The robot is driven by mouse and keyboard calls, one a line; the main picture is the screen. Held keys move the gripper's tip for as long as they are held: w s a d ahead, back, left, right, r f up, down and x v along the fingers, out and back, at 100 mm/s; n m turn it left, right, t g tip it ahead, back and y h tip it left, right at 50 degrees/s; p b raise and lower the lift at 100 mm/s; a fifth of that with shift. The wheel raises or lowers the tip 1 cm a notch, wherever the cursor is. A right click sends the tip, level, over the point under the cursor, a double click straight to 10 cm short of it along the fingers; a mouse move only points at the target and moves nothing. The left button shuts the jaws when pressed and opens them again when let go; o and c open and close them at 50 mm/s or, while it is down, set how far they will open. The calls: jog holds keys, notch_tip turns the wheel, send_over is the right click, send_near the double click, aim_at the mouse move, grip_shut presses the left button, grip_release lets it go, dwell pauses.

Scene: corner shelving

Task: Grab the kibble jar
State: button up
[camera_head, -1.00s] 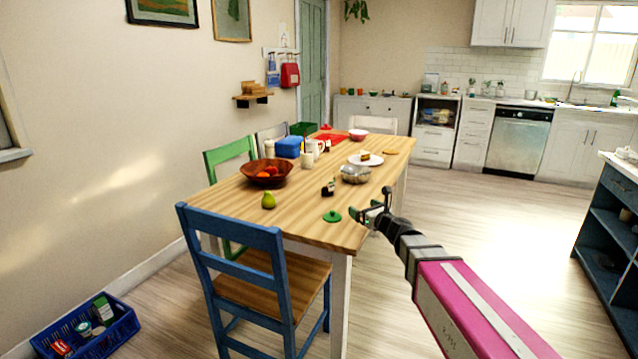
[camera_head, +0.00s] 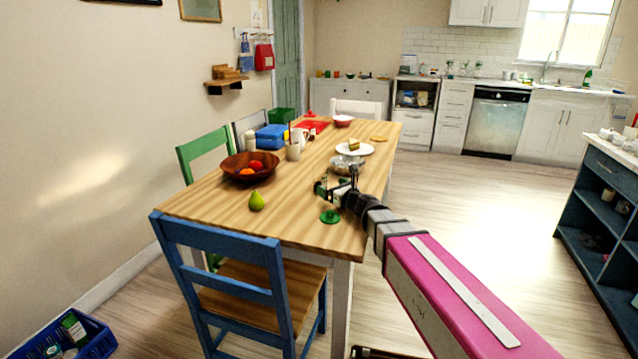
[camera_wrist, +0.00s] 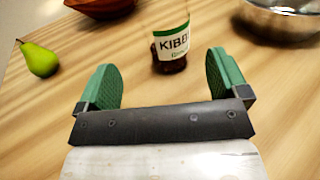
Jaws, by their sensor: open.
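The kibble jar (camera_wrist: 171,36) stands on the wooden table in the wrist view, with a white and green label reading "KIBB…", clear glass and dark contents low down. Its top is cut off by the frame. My gripper (camera_wrist: 163,68) is open, its two green-padded fingers apart and nothing between them. The jar stands just beyond the fingertips, roughly centred between them. In the head view my gripper (camera_head: 338,184) is over the table's near right part and largely hides the jar.
A green pear (camera_wrist: 38,59) and wooden bowl (camera_wrist: 100,5) lie left of the jar; a metal bowl (camera_wrist: 282,20) is close on its right. A green lid (camera_head: 330,216) lies near the table's (camera_head: 300,222) right edge. A blue chair (camera_head: 222,240) stands at the near end.

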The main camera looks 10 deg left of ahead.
aim_at(324, 181)
jog(key=x, duration=0.9)
jog(key=shift+w+d, duration=0.25)
jog(key=shift+w, duration=0.1)
jog(key=shift+s, duration=0.1)
jog(key=c, duration=1.2)
